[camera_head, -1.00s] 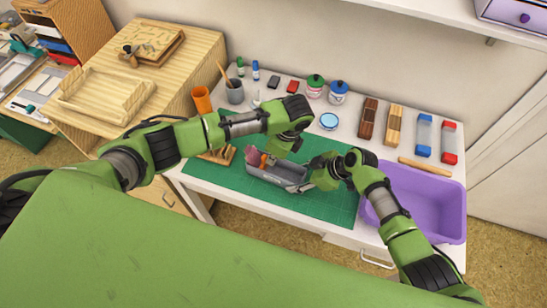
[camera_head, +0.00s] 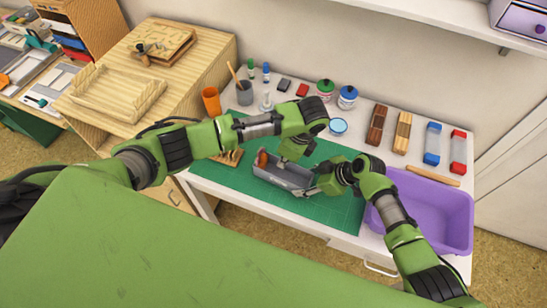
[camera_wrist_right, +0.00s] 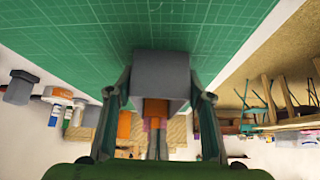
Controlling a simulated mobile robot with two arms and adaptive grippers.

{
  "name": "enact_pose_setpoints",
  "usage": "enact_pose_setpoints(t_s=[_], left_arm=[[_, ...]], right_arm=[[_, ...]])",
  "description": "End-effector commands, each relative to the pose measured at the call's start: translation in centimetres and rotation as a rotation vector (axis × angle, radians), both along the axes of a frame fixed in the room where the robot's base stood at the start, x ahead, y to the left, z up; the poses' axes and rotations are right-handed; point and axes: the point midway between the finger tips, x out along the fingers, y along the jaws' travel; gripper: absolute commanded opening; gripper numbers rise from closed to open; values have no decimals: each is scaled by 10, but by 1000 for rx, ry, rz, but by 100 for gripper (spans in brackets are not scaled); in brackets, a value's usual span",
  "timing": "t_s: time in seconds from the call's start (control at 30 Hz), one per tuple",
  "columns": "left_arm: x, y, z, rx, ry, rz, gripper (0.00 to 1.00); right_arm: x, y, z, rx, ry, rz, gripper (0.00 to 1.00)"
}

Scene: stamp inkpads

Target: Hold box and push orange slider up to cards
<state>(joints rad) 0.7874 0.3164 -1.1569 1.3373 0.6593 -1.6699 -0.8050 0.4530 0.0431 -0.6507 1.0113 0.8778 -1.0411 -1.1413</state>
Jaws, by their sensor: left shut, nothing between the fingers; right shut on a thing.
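The long grey box (camera_head: 283,179) lies over the green mat, its open side up in the head view. My right gripper (camera_head: 317,183) is shut on its right end. In the right wrist view the box's grey end (camera_wrist_right: 162,66) sits between my right fingers. The orange slider (camera_head: 262,158) shows at the box's left end. An orange block (camera_wrist_right: 155,107) shows inside the box in the wrist view, with pink edges, perhaps the cards (camera_wrist_right: 147,124), beyond it. My left gripper (camera_head: 283,158) is shut and empty, pointing down at the box beside the slider; its tips are partly hidden.
The green mat (camera_head: 335,212) is clear in front of the box. A wooden rack (camera_head: 228,157) stands left, a purple bin (camera_head: 430,205) right. A wooden rod (camera_head: 433,176) lies by the bin.

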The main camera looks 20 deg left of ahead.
Motion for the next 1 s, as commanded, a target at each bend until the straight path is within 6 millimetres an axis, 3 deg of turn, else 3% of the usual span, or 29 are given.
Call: enact_pose_setpoints(t_s=[0.1, 0.33, 0.5, 0.77, 0.8, 0.87, 1.0], left_arm=[[2, -5, 31, -1, -7, 0, 0], [1, -15, 70, -1, -7, 1, 0], [0, -18, 82, 0, -5, 2, 0], [0, -18, 84, 2, -4, 2, 0], [0, -18, 84, 1, -4, 2, 0], [0, -18, 84, 2, -4, 2, 0], [0, -18, 83, 2, -4, 2, 0]], right_arm=[[0, -1, 0, -2, 0, 0, 29], [0, -1, 0, -1, 0, 0, 29], [0, 0, 0, -1, 0, 0, 29], [0, -1, 0, -1, 0, 0, 29], [0, -1, 0, -1, 0, 0, 51], [0, 0, 0, -1, 0, 0, 66], [0, -1, 0, -1, 0, 0, 68]])
